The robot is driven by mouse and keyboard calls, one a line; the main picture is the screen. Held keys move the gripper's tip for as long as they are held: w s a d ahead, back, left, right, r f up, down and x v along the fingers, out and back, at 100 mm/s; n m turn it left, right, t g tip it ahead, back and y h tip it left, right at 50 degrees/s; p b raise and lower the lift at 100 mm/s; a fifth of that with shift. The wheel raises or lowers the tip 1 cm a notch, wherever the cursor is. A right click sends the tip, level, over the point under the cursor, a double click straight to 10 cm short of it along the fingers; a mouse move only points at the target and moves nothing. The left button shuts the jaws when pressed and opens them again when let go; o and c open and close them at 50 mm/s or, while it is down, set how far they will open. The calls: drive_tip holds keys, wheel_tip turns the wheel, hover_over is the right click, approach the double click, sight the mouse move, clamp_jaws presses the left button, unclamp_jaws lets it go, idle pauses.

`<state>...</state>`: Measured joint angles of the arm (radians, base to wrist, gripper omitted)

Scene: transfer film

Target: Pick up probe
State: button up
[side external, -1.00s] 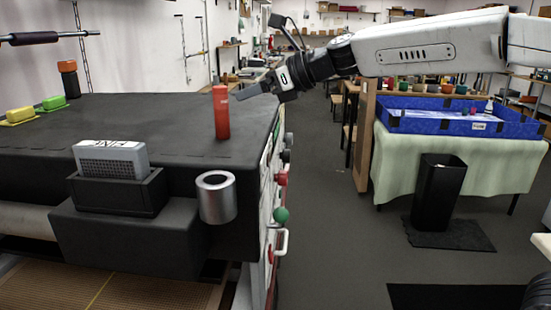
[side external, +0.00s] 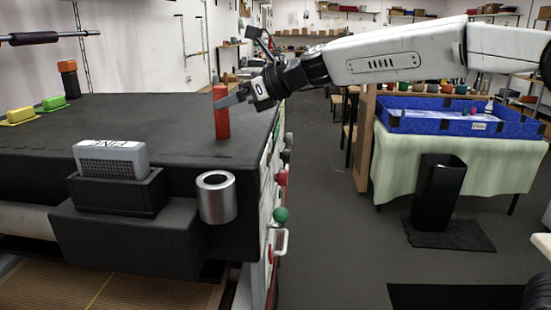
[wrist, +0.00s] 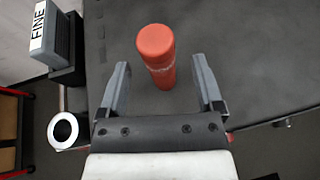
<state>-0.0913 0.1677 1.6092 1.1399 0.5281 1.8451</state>
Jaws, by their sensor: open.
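The probe looks to be the red-orange cylinder (side external: 221,121) standing upright on the dark machine top near its right edge. It also shows in the wrist view (wrist: 157,55), ahead of and between the lines of my two fingers. My gripper (side external: 232,97) is open, beside the upper part of the cylinder in the side view, with a finger overlapping it. In the wrist view my gripper (wrist: 160,78) has its fingers spread on either side of the cylinder's lower part. I cannot tell whether either finger touches it.
A silver ring holder (side external: 217,198) and a grey block marked FINE (side external: 111,160) in a black holder are at the machine's front. Yellow (side external: 20,115) and green (side external: 53,103) blocks lie far left. The top around the cylinder is clear.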

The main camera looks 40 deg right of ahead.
drive_tip(key=shift+x, duration=1.5)
clamp_jaws()
